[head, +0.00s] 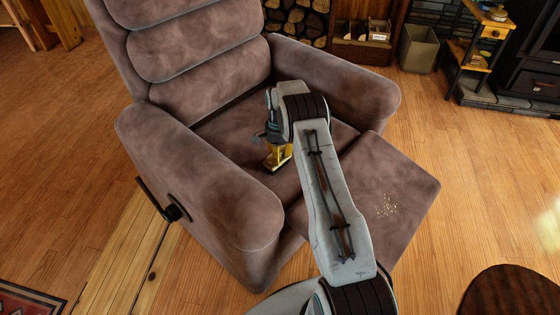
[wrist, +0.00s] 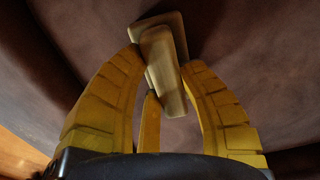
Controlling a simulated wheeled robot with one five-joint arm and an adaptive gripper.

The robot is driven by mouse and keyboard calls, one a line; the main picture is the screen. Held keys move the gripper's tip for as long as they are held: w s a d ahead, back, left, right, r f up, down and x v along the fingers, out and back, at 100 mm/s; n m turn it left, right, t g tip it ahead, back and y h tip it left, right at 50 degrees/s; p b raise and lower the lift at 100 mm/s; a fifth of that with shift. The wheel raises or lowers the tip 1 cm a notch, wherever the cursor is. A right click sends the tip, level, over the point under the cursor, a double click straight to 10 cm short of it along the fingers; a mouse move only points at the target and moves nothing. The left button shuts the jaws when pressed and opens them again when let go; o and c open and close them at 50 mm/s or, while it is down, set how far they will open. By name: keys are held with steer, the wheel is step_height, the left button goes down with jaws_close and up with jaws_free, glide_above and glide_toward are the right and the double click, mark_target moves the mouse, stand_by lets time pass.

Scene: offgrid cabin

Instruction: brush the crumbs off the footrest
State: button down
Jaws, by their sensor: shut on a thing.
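The footrest (head: 405,180) is the extended brown padded front of a recliner. A small patch of pale crumbs (head: 386,206) lies on it, toward its right side. My gripper (head: 277,158) is over the seat, left of the crumbs and apart from them. In the wrist view, its yellow fingers (wrist: 165,62) are closed around a tan, wooden-looking block-shaped thing, which seems to be a brush (wrist: 164,82). Its wider far end is beyond the fingertips, over brown upholstery. Bristles cannot be made out, and I cannot tell whether it touches the seat.
The recliner's armrests (head: 190,175) rise on both sides of the seat, with the backrest (head: 195,50) behind. A dark round top (head: 512,292) stands at the lower right. Wooden floor (head: 470,180) is clear right of the footrest. A bin (head: 419,48) and stove are farther back.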

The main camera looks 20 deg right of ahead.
steer(key=shift+r, duration=0.1)
steer(key=shift+r+p, duration=1.6)
steer(key=shift+r, duration=1.3)
